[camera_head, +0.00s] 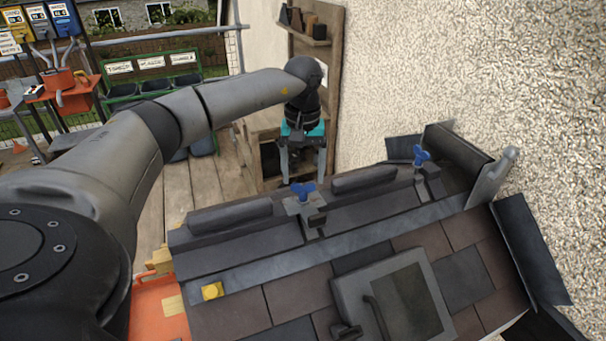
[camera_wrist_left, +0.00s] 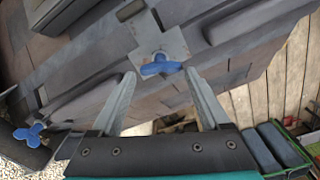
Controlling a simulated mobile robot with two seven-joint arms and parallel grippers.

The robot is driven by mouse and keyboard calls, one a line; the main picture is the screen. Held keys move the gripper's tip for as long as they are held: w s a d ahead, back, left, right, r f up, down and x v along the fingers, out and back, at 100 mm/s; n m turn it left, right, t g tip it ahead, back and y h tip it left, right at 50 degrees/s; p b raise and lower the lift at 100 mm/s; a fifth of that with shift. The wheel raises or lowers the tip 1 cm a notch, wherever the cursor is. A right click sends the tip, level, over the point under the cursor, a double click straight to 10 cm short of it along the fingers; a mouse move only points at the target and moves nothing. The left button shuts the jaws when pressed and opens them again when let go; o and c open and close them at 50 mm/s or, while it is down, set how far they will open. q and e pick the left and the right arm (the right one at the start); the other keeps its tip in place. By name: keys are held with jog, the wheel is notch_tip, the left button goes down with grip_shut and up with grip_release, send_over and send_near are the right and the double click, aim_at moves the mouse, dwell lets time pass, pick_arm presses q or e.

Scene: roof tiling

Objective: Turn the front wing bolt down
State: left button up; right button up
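A blue wing bolt (camera_head: 303,191) stands on a grey metal clamp plate (camera_head: 312,222) at the ridge of the small roof. It also shows in the left wrist view (camera_wrist_left: 160,67), its wings lying roughly across the picture. A second blue wing bolt (camera_head: 421,156) sits further right along the ridge, and at the lower left of the left wrist view (camera_wrist_left: 28,133). My left gripper (camera_head: 303,179) points down behind and over the nearer bolt. Its fingers are open, one on each side of that bolt in the left wrist view; contact is not visible. My right gripper is not visible.
Dark ridge pieces (camera_head: 230,217) flank the clamp. A roof window (camera_head: 402,300) and brown tiles lie on the slope below. The pebbled wall (camera_head: 470,70) rises close behind and right. A wooden shelf unit (camera_head: 330,60) stands behind my gripper.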

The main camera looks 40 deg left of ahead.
aim_at(303, 183)
pick_arm(q)
jog(key=shift+o, duration=1.4)
jog(key=shift+f, duration=0.25)
jog(key=shift+s, duration=0.1)
notch_tip(303, 183, up, 15)
jog(key=shift+r, duration=0.2)
